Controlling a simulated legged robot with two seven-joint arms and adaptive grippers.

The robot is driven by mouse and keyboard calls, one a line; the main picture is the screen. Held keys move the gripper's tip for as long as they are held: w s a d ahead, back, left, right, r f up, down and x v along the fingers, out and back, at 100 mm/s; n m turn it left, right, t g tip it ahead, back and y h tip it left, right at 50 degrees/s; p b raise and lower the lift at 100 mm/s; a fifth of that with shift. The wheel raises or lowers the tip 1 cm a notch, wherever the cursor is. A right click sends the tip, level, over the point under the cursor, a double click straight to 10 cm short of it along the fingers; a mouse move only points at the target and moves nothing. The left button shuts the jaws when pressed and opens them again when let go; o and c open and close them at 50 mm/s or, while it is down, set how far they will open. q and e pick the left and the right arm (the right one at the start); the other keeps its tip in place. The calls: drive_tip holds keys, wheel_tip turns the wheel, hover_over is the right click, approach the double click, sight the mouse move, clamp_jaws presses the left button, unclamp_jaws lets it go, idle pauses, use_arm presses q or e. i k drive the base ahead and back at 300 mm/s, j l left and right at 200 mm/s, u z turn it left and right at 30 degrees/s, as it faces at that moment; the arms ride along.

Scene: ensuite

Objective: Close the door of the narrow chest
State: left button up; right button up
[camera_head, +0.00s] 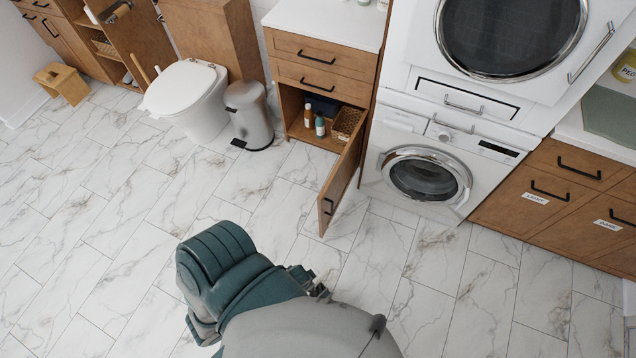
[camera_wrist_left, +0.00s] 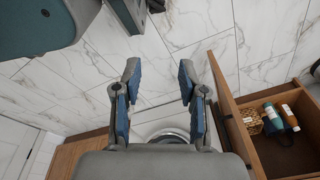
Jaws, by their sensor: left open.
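The narrow chest (camera_head: 323,57) is wooden with a white top and two drawers. Its lower door (camera_head: 341,179) is hinged on the right, next to the washing machine, and stands wide open into the room. A black handle (camera_head: 328,206) is near its free edge. The door also shows in the left wrist view (camera_wrist_left: 232,117). My left gripper (camera_wrist_left: 158,82) is open and empty, with the door just right of its right finger; I cannot tell if they touch. In the head view my own body hides most of this gripper. My right gripper is not in view.
Inside the chest are bottles (camera_head: 320,126) and a wicker basket (camera_head: 345,122). A washing machine (camera_head: 398,155) stands right of the door. A grey pedal bin (camera_head: 248,115) and a toilet (camera_head: 187,100) stand left. Marble-tiled floor in front is clear.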

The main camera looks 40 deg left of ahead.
sight(333, 192)
drive_tip(key=u, duration=1.1)
